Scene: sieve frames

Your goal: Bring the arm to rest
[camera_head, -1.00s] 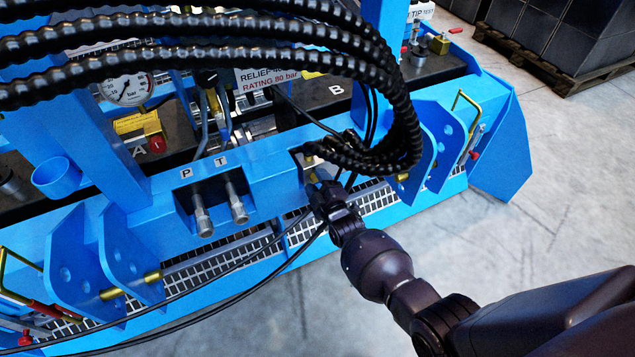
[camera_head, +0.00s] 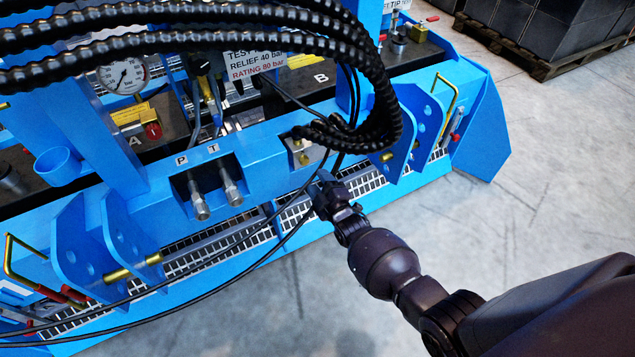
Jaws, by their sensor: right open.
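My right arm comes in from the lower right. Its dark gripper (camera_head: 322,184) is in front of the blue frame's front beam (camera_head: 262,146), just below a metal port block (camera_head: 303,152). Black cables pass close by the gripper, and I cannot tell whether they touch it. The jaws are small and dark here. I see nothing held between them. My left gripper is not in view.
Thick ribbed black hoses (camera_head: 378,105) hang in an arc above the gripper. Two metal couplings (camera_head: 230,187) marked P and T stick out to its left. Blue bracket plates (camera_head: 415,130) stand to its right. The grey floor (camera_head: 500,235) at right is clear.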

